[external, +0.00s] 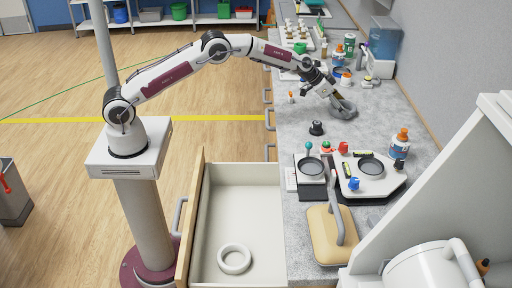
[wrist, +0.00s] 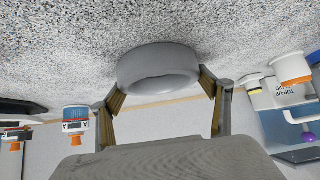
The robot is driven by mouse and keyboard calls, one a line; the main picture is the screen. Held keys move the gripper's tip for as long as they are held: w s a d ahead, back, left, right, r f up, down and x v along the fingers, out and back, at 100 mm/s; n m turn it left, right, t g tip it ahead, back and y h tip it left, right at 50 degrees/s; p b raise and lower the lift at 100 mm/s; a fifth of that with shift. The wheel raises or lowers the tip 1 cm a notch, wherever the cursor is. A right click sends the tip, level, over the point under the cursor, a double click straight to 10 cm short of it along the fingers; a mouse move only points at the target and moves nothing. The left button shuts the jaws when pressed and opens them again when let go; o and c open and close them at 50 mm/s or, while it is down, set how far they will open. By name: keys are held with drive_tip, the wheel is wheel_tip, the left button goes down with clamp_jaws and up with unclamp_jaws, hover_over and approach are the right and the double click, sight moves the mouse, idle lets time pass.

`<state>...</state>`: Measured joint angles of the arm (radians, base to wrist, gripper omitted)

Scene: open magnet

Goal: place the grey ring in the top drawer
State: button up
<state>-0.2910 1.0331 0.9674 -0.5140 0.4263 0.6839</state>
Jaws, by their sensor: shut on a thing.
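The grey ring (external: 343,106) is at my gripper (external: 330,92), over the far part of the grey counter. In the wrist view the grey ring (wrist: 160,68) sits between the two fingers of my gripper (wrist: 160,96), which are shut on it. The counter surface shows close behind the ring; I cannot tell whether they touch. The open drawer (external: 204,218) is at the front of the counter, near my base. A white ring (external: 234,259) lies flat inside it, and the rest of its floor is bare.
A black knob-like object (external: 316,128), a device with round dishes (external: 370,185) and a bottle with an orange cap (external: 400,144) stand on the counter. A tan padded block with a curved handle (external: 326,238) is beside the drawer. Several bottles stand farther back.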

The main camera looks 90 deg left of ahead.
drive_tip(key=shift+r, duration=0.15)
wheel_tip(320, 180, up, 10)
idle(0.7)
drive_tip(key=shift+d, duration=0.15)
idle(0.5)
drive_tip(key=s+d, duration=0.9)
drive_tip(key=s, duration=0.3)
drive_tip(key=s+d, duration=1)
drive_tip(key=s, duration=0.2)
drive_tip(key=shift+s, duration=0.3)
idle(0.4)
